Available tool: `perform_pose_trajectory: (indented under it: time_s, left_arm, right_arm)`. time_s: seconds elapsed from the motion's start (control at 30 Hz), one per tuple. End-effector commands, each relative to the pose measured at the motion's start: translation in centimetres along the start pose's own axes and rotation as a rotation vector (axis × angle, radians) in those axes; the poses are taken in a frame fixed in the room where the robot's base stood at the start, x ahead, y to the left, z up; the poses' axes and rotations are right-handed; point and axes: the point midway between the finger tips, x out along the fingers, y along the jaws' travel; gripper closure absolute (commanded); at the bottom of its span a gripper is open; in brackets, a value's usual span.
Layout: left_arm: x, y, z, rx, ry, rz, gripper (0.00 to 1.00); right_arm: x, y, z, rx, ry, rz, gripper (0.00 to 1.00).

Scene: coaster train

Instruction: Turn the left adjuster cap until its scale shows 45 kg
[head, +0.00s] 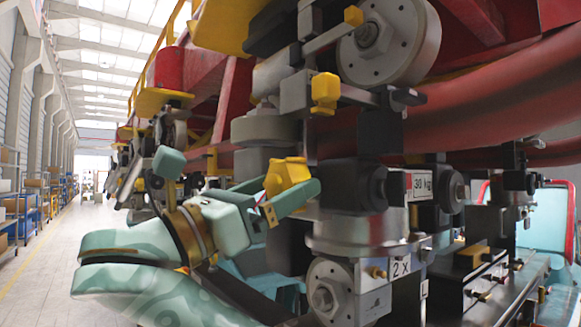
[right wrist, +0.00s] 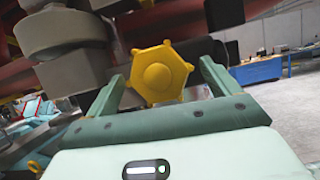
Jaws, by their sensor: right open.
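A yellow lobed adjuster cap (head: 287,174) sits at the centre of the head view. It also shows face-on in the right wrist view (right wrist: 160,75), as a six-lobed knob with a round middle. My right gripper (head: 293,186) is open, with one teal finger on each side of this cap; whether a finger touches it I cannot tell. In the right wrist view my right gripper (right wrist: 160,78) frames the cap, with small gaps visible. A white scale plate (head: 421,185) reads 30 kg. The reading at this cap itself cannot be made out. My left gripper is not in view.
Another yellow knob (head: 325,93) is higher up on the grey mechanism. A plate marked 2 X (head: 401,267) and wheels (head: 388,40) are close by. Red train tubes (head: 490,95) run behind. The hall floor (head: 85,250) at left is open.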

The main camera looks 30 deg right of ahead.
Motion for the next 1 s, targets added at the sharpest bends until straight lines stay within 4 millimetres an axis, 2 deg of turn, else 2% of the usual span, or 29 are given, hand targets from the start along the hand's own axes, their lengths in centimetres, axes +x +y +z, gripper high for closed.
perform_pose_trajectory:
  time_s: [0.03, 0.2, 0.53, 0.7, 1.0]
  left_arm:
    - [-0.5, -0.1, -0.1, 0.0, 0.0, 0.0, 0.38]
    - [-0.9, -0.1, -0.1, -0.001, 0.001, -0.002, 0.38]
    - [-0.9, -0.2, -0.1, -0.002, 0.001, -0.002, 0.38]
    - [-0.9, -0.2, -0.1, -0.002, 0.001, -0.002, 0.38]
    - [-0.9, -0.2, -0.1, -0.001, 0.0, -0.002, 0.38]
  right_arm:
    - [1.0, 0.0, 0.2, 0.002, -0.001, -0.003, 0.12]
    - [2.6, 0.0, 0.1, 0.001, -0.001, -0.001, 0.12]
    - [2.9, 0.0, -0.1, 0.001, 0.0, 0.001, 0.12]
    - [2.9, 0.0, -0.1, 0.0, 0.0, 0.0, 0.57]
    - [2.9, 0.0, -0.1, 0.018, 0.001, -0.009, 0.56]
